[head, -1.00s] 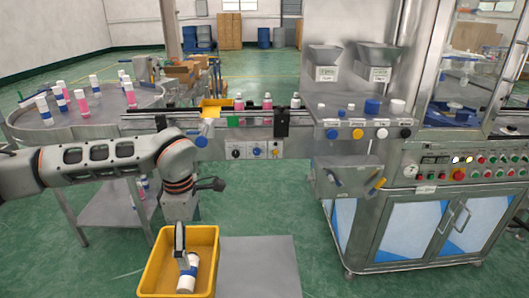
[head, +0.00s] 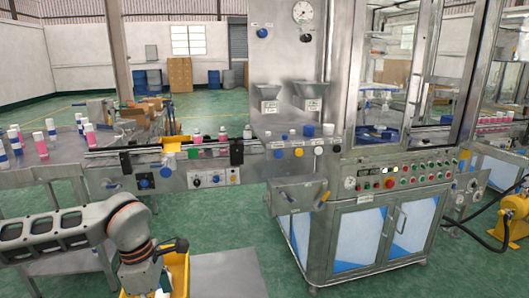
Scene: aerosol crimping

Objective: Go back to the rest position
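My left arm comes in from the left, and its wrist (head: 138,270) is low over the yellow bin (head: 181,268) at the bottom edge. The fingers of my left gripper are cut off below the picture, so I cannot see whether they hold anything. A small white part of a can (head: 161,293) shows beside the wrist, inside the bin; most of it is hidden. My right arm and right gripper are not in view.
A grey plate (head: 225,274) lies right of the bin. Behind are a round table (head: 62,165) with several cans and a conveyor (head: 150,150) with pink and white cans. The crimping machine (head: 365,235) stands right. Green floor is clear in between.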

